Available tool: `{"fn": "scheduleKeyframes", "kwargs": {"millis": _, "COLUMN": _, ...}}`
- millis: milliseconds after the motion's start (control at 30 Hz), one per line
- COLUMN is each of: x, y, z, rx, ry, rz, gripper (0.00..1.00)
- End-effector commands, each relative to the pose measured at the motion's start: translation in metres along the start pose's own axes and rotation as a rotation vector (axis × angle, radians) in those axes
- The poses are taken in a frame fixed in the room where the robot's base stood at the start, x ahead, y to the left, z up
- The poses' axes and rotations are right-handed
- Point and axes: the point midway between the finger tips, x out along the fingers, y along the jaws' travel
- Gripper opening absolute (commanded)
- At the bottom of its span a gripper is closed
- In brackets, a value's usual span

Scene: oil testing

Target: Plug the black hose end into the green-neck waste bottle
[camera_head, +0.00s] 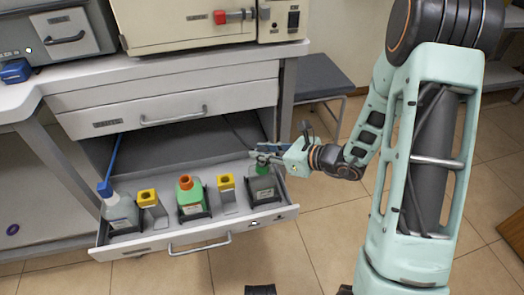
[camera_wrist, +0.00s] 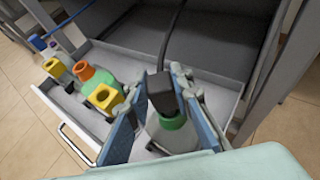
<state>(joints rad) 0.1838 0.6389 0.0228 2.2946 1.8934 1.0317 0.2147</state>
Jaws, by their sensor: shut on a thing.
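The black hose end (camera_wrist: 160,92) is between the blue finger pads of my gripper (camera_wrist: 157,82), which is shut on it. The green-neck waste bottle (camera_wrist: 174,138) shows directly below the hose end in the wrist view. The green neck (camera_wrist: 173,122) is partly covered by the hose end, so I cannot tell whether the end is in the neck or just above it. In the head view, my gripper (camera_head: 268,155) is over the same bottle (camera_head: 263,188) at the drawer's right end.
The open drawer (camera_head: 192,237) also holds a blue-capped bottle (camera_head: 119,207), a green bottle with an orange cap (camera_head: 190,195) and two yellow-topped pieces (camera_head: 148,197). The black hose (camera_wrist: 175,32) runs back into the cabinet. A blue hose (camera_head: 116,155) hangs at left.

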Motion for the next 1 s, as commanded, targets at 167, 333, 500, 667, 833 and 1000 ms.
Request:
{"fn": "scheduleKeyframes", "kwargs": {"millis": 167, "x": 0.003, "y": 0.0, "z": -0.005, "rx": 0.0, "ry": 0.0, "rz": 0.0, "gripper": 0.0}}
{"fn": "scheduleKeyframes", "kwargs": {"millis": 333, "x": 0.004, "y": 0.0, "z": -0.009, "rx": 0.0, "ry": 0.0, "rz": 0.0, "gripper": 0.0}}
{"fn": "scheduleKeyframes", "kwargs": {"millis": 500, "x": 0.006, "y": 0.0, "z": -0.013, "rx": 0.0, "ry": 0.0, "rz": 0.0, "gripper": 0.0}}
{"fn": "scheduleKeyframes", "kwargs": {"millis": 667, "x": 0.006, "y": 0.0, "z": -0.013, "rx": 0.0, "ry": 0.0, "rz": 0.0, "gripper": 0.0}}
{"fn": "scheduleKeyframes", "kwargs": {"millis": 833, "x": 0.006, "y": 0.0, "z": -0.013, "rx": 0.0, "ry": 0.0, "rz": 0.0, "gripper": 0.24}}
{"fn": "scheduleKeyframes", "kwargs": {"millis": 1000, "x": 0.006, "y": 0.0, "z": -0.013, "rx": 0.0, "ry": 0.0, "rz": 0.0, "gripper": 0.41}}
